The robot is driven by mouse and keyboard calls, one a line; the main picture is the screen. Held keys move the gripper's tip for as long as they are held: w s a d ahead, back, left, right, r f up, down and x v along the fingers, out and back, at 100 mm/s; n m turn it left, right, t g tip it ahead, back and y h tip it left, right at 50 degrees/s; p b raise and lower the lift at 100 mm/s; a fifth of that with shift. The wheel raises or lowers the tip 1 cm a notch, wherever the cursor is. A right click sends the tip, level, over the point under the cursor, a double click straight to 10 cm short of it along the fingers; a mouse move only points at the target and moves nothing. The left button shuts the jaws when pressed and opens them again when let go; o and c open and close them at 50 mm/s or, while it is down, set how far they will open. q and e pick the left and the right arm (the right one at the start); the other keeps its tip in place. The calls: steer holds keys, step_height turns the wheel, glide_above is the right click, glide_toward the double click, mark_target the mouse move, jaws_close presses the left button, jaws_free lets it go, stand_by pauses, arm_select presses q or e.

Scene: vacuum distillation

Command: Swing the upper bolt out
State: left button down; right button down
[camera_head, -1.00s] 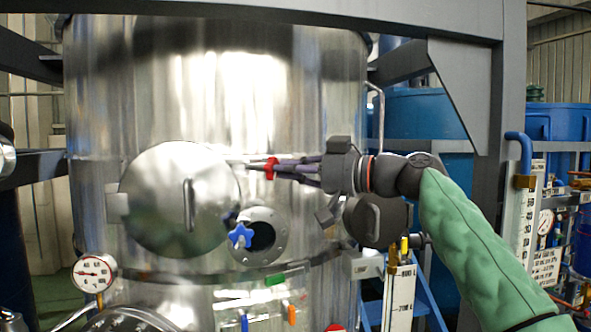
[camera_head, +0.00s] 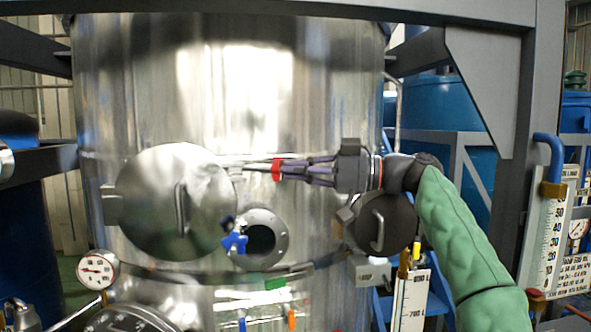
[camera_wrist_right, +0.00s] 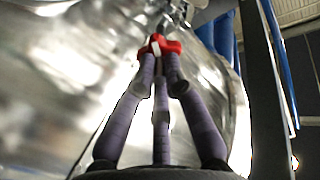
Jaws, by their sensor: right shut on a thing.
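The upper bolt has a red star knob (camera_head: 277,169) and a thin shaft pointing left toward the upper right rim of the round steel hatch (camera_head: 165,205). My right gripper (camera_head: 288,170) comes in from the right, with its purple fingers closed around the red knob. In the right wrist view the fingers (camera_wrist_right: 160,60) converge on the red knob (camera_wrist_right: 160,46). Whether the shaft still sits in the hatch's bracket is too small to tell. The lower bolt has a blue star knob (camera_head: 235,242) at the hatch's lower right rim. My left gripper is not in view.
An open round port (camera_head: 279,240) sits below the upper bolt. A dark round cover (camera_head: 383,222) with a handle stands below my right wrist. A pressure gauge (camera_head: 97,270) is at lower left, and a grey frame post (camera_head: 530,180) at right.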

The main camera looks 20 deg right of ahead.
steer(key=c, duration=1.3)
jaws_free()
steer(key=shift+a, duration=0.1)
steer(key=v, duration=1.2)
